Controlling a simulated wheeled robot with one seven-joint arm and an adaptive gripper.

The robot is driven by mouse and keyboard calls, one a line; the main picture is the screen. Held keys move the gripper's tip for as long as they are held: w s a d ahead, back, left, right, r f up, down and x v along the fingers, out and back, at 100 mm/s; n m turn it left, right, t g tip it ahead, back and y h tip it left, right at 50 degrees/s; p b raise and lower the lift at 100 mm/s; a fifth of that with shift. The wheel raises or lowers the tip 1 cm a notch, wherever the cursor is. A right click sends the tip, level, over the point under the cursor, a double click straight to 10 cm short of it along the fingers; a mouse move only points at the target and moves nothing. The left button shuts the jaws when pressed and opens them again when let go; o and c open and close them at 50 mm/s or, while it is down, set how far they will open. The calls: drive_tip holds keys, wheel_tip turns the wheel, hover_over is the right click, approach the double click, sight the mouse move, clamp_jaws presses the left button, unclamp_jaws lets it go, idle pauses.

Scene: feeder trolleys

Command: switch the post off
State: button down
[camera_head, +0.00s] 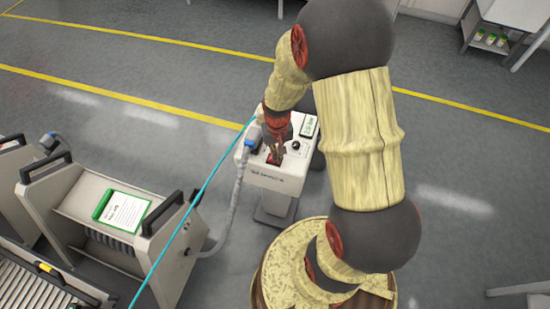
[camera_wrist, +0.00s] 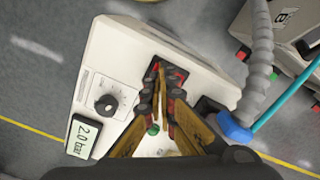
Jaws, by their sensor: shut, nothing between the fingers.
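The post (camera_head: 270,183) is a pale box on a pedestal in the middle of the head view. Its top face fills the middle of the wrist view (camera_wrist: 115,48). A black knob (camera_wrist: 108,103), a display reading 2.0 bar (camera_wrist: 82,138) and a small green part (camera_wrist: 153,129) show on it. A dark switch recess with red (camera_wrist: 177,73) lies at my fingertips, partly hidden by them; its position cannot be read. My gripper (camera_wrist: 158,72) is shut and empty, over the post's top face. I cannot tell whether it touches. In the head view my gripper (camera_head: 277,155) partly covers the panel.
A blue connector (camera_wrist: 235,128) with a grey hose (camera_head: 237,190) is at the post's side. Open floor with yellow lines lies behind.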

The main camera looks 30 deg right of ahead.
drive_tip(key=shift+r, duration=0.1)
drive_tip(key=shift+r+p, duration=2.85)
drive_tip(key=shift+r, duration=0.55)
drive_tip(key=shift+f, duration=0.1)
drive_tip(key=s+a+r+n+t, duration=0.1)
drive_tip(key=s+a+r, duration=0.3)
drive_tip(key=r, duration=0.6)
drive_tip(key=s+a+r+n+t, duration=0.2)
drive_tip(key=s+a+r, duration=0.2)
drive_tip(key=r, duration=0.6)
drive_tip(key=s+a+r+n+t, duration=0.1)
drive_tip(key=s+a+r, duration=0.3)
drive_tip(key=r, duration=0.6)
drive_tip(key=shift+s+r+t+b, duration=0.15)
drive_tip(key=shift+r+t+b, duration=0.2)
drive_tip(key=shift+t, duration=0.45)
drive_tip(key=shift+f, duration=0.15)
